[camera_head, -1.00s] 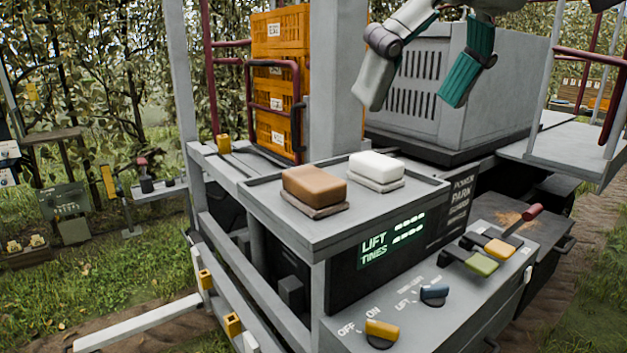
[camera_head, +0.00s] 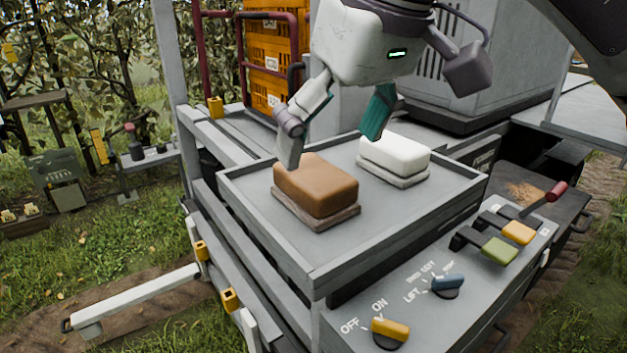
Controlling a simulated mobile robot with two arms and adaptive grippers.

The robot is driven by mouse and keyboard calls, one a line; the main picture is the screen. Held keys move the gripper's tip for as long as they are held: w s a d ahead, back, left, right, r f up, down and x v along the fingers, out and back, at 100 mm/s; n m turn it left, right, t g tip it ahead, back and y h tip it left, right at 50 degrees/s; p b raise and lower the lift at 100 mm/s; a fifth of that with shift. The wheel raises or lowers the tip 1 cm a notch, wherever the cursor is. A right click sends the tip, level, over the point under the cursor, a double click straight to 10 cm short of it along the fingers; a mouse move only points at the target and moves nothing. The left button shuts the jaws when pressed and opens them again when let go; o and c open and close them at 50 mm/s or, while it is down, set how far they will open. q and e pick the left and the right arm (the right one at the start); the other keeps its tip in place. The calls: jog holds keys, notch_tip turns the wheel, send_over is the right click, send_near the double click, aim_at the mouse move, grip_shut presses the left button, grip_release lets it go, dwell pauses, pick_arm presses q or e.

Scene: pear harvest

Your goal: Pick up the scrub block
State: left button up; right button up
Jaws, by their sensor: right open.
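A brown rounded block (camera_head: 318,188) sits on a flat grey-brown base on the raised grey tray (camera_head: 355,235). A white block (camera_head: 395,153) on a pale base sits behind it to the right. No label shows which is the scrub block; the gripper is nearest the brown one. My right gripper (camera_head: 332,148) is open and empty, pointing down just behind and above the brown block. One fingertip is close to the block's left rear edge and overlaps it in view; contact cannot be told. My left gripper is not in view.
The tray has a low raised rim. In front is a control panel with a yellow knob (camera_head: 390,330), a blue knob (camera_head: 448,282) and coloured levers (camera_head: 500,250). Orange crates (camera_head: 270,60) and a red rail stand behind. The tray's front part is clear.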

aim_at(315, 171)
jog(key=shift+w+a+f+p, duration=0.15)
jog(key=shift+a+f+p, duration=0.15)
jog(key=shift+f+p, duration=0.2)
jog(key=shift+w+a+f+p, duration=0.1)
jog(key=shift+a+f+p, duration=0.25)
jog(key=shift+f, duration=0.25)
jog(key=shift+x, duration=1.05)
jog(key=shift+w+a+f, duration=0.1)
jog(key=shift+f, duration=0.3)
jog(key=c, duration=0.4)
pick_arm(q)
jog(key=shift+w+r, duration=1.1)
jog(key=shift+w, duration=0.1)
pick_arm(e)
jog(key=c, duration=1)
